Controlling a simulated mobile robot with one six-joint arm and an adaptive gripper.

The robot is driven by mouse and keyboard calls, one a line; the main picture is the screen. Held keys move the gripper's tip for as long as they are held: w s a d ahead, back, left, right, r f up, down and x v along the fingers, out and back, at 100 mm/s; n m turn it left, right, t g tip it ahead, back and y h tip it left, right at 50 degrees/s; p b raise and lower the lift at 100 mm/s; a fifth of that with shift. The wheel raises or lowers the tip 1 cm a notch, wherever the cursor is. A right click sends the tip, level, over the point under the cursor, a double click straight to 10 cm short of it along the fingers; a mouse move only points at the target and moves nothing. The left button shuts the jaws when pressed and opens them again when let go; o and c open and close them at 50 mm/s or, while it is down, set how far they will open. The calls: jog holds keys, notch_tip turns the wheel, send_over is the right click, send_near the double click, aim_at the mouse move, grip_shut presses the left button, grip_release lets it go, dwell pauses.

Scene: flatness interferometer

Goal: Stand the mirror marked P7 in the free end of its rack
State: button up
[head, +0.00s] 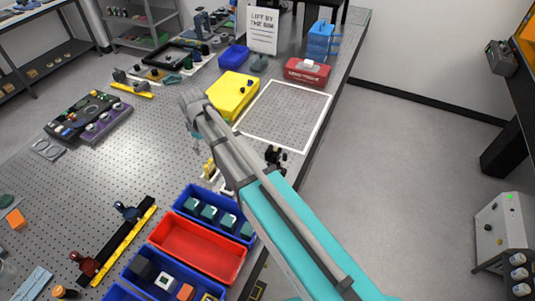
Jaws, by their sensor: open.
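I cannot make out the mirror marked P7; no such marking is readable in the head view. I cannot tell its rack for sure either. My gripper (194,140) is at the far end of my arm, over the perforated table, right of that holder. It is open, its fingers small and partly hidden by the wrist, with nothing seen between them.
A yellow box (228,97), a white-framed square (322,117), a red case (307,72) and a sign reading "LIFT BY THE RIM" (263,30) are at the back. Blue bins with blocks and an empty red bin (197,246) line the front. The left-middle table (110,175) is clear.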

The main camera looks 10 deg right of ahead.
jog(key=s+d+m, duration=0.4)
jog(key=d, duration=0.6)
jog(key=s+d+m, duration=0.4)
jog(key=d, duration=0.7)
jog(key=s+d+m, duration=0.3)
jog(key=s+d, duration=0.2)
jog(key=d, duration=0.5)
jog(key=shift+d+m, duration=0.3)
jog(key=shift+m, duration=0.1)
